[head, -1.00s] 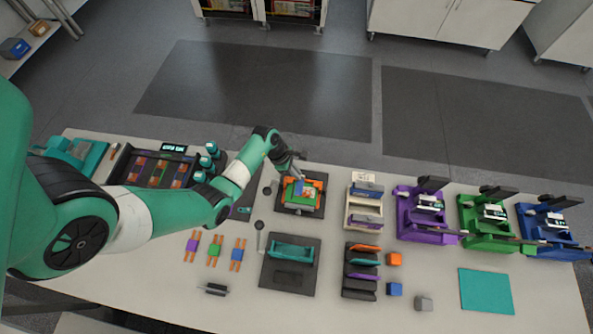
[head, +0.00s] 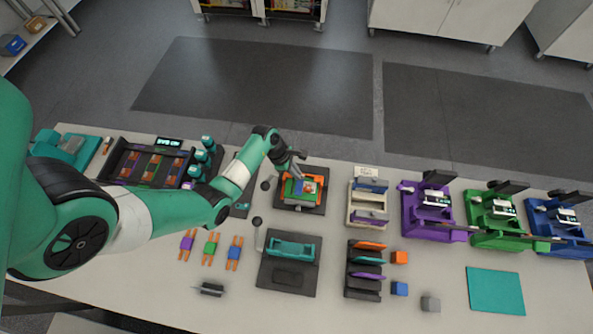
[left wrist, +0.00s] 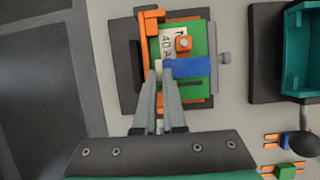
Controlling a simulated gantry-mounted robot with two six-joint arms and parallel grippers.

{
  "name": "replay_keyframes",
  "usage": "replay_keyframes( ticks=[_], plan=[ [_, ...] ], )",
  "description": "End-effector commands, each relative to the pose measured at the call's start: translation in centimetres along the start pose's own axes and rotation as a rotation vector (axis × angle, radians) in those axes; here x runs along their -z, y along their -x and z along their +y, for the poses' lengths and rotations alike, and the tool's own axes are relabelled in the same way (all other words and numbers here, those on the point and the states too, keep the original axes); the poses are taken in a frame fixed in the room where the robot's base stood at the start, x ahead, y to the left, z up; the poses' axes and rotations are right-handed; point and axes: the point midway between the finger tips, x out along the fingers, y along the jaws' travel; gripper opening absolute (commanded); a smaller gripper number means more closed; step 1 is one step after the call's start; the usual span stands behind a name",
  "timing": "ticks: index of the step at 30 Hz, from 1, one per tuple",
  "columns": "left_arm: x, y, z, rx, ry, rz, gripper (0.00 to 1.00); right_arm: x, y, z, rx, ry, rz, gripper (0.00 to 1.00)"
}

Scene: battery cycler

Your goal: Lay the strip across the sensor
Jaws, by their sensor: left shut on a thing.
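A blue strip (left wrist: 192,68) lies over a green board (left wrist: 198,42) in an orange frame (left wrist: 152,28) in the left wrist view. The board has a white label (left wrist: 170,44) and an orange knob (left wrist: 184,43). My left gripper (left wrist: 160,74) is shut on the strip's left end, just over the board. Whether the strip touches the board, I cannot tell. In the head view the orange frame (head: 281,190) stands on a dark mat, with my left gripper (head: 299,175) above it; the grip is too small to see there. My right gripper is not in view.
A teal tray (head: 292,247) stands on a dark mat in front. A beige holder (head: 367,207) is to the right, then the purple cycler (head: 425,215). Orange-ended strips (head: 210,250) lie front left. A teal pad (head: 496,291) lies front right.

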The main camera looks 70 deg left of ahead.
Motion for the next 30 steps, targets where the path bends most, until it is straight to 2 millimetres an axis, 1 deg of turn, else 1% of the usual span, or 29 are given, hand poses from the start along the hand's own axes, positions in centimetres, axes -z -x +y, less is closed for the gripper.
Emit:
replay_keyframes(
  ticks=[8, 18, 30],
  plan=[
    [0.0, 0.0, 0.0, -0.001, 0.000, 0.000, 0.00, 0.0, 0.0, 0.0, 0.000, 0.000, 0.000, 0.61],
    [0.5, -1.1, 0.0, -0.001, 0.000, -0.001, 0.00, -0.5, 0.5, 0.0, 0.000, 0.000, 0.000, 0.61],
    [0.5, -1.2, 0.0, -0.001, 0.000, 0.000, 0.00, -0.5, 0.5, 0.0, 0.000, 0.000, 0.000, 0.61]
  ],
)
